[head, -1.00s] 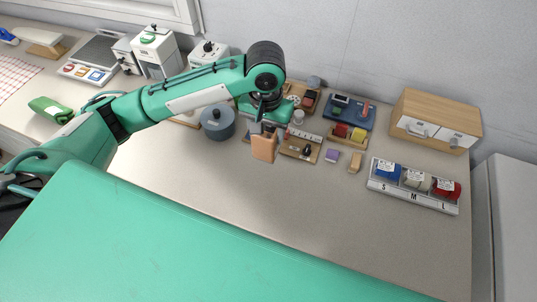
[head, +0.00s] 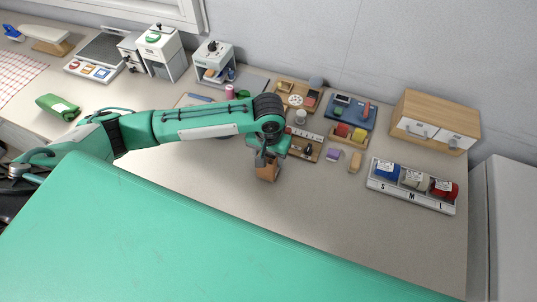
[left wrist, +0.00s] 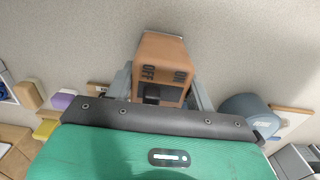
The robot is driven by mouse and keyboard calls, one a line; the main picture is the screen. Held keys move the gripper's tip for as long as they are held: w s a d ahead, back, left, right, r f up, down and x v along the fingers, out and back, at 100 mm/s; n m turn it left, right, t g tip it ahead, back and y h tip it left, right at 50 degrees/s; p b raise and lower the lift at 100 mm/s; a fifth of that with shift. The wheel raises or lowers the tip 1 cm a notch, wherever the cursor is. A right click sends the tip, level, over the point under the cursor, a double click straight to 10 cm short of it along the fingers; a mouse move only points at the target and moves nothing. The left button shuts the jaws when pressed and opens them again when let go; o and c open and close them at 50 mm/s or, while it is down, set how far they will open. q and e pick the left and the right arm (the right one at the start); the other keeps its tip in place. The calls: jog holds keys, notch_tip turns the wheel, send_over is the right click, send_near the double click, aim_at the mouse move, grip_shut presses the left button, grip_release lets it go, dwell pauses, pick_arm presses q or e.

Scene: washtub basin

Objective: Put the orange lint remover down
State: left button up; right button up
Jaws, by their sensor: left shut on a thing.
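The orange-brown lint remover (head: 267,173) is a blocky piece held below my left gripper (head: 264,158) in the head view, over the bare counter. In the left wrist view the lint remover (left wrist: 162,52) shows its OFF and ON lettering and a dark switch. The two grey fingers of my left gripper (left wrist: 161,92) are shut on its sides. Whether its underside touches the counter I cannot tell. My right gripper is not in view.
Behind the gripper are wooden trays of small items (head: 303,152), a purple block (head: 333,155) and a tan block (head: 355,162). An S-M-L rack (head: 411,188) stands at right. The front counter (head: 330,220) is clear.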

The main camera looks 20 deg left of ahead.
pick_arm(q)
jog(key=o, duration=0.8)
jog(key=shift+f, duration=0.1)
jog(key=o, duration=0.4)
jog(key=shift+o, duration=0.2)
